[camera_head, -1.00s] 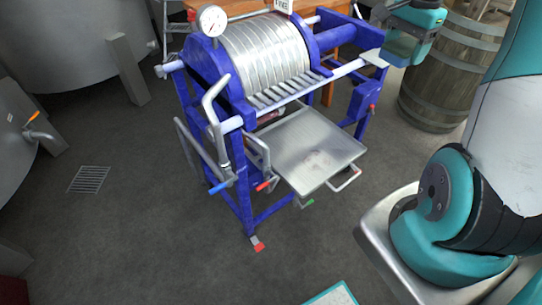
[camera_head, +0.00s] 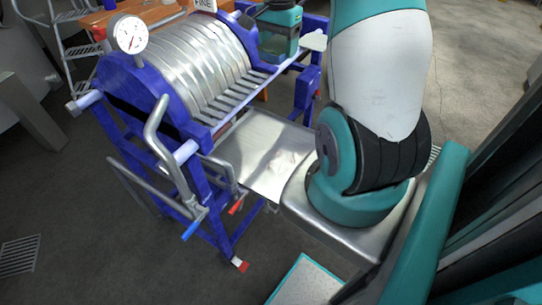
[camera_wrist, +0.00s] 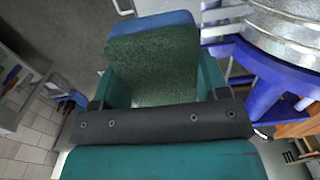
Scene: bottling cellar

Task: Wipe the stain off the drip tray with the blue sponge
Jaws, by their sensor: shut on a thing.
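The blue sponge (camera_wrist: 152,22) has a dark green scouring face and is held between my gripper's fingers in the wrist view (camera_wrist: 153,85). In the head view my gripper (camera_head: 279,38) is at the top, above the right side of the press, and the sponge (camera_head: 277,47) shows dark below it. The metal drip tray (camera_head: 248,140) sits under the press drum, lower than my gripper. My arm and base hide the tray's right edge. The sponge is apart from the tray.
The blue-framed press (camera_head: 110,80) with its metal drum and gauge (camera_head: 129,33) stands beside the tray. Pipe handles (camera_head: 158,125) stick out at its front left. A wooden table (camera_head: 150,16) and a stepladder (camera_head: 70,45) are behind. The floor at lower left is clear apart from a grate (camera_head: 18,254).

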